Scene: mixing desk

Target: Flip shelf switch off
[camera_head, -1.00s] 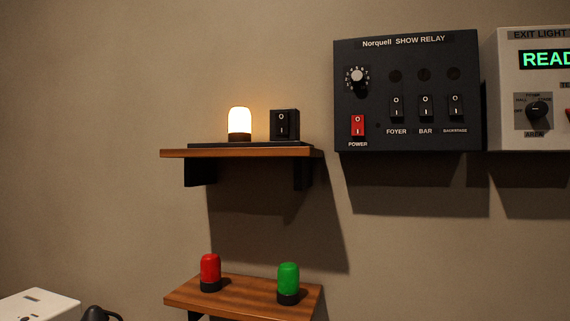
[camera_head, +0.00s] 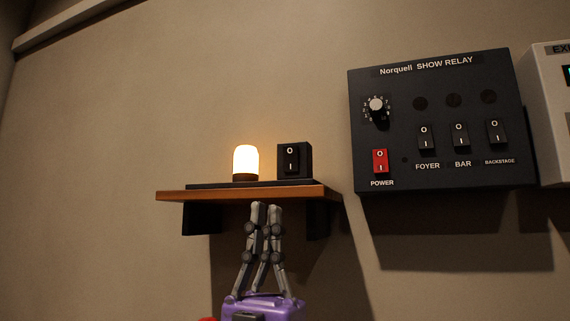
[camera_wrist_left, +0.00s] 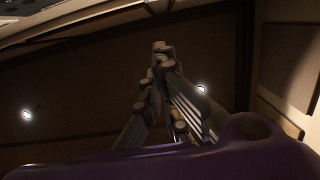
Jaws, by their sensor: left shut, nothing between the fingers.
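The shelf switch (camera_head: 294,161) is a black box with a black rocker marked O above and I below. It stands on a dark base on the upper wooden shelf (camera_head: 180,196). A lit, warm-white lamp (camera_head: 245,163) stands left of it on the same base. My left gripper (camera_head: 267,208) is shut and empty, pointing up, with its fingertips at the height of the shelf's front edge, below the switch and a little to its left. In the left wrist view its closed fingers (camera_wrist_left: 162,62) show against a dark background. The switch is not seen there. My right gripper is not in view.
The Norquell SHOW RELAY panel (camera_head: 440,130) hangs on the wall to the right, with a dial, a red power rocker (camera_head: 380,161) and several black rockers. Part of a white panel (camera_head: 549,110) is at the right edge. Wall left of the shelf is clear.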

